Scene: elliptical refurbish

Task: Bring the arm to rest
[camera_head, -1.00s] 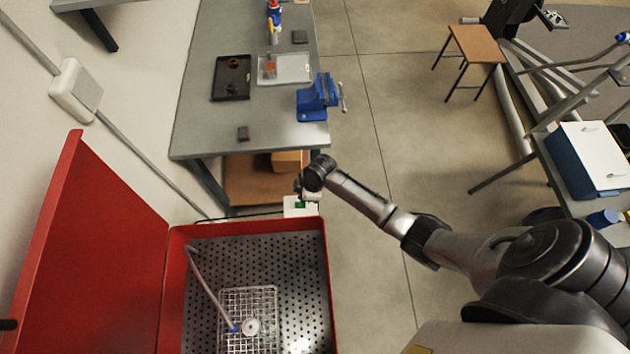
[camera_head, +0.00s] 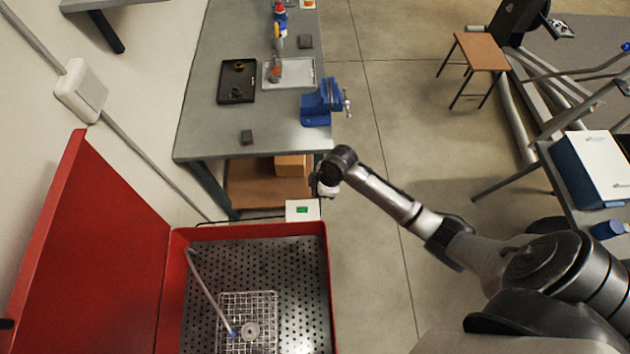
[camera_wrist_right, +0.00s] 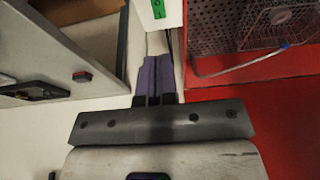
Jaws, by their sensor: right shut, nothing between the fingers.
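My right arm comes in from the right in the head view, bent at a dark joint above the floor between the workbench and the red washer. My left gripper is not in view.
The red washer (camera_head: 250,232) stands open with a wire basket (camera_head: 262,300) and a spray pipe inside. A white box with a green display (camera_head: 302,209) sits at its back right corner. The grey bench (camera_head: 272,125) carries a blue vise (camera_head: 318,104) and trays.

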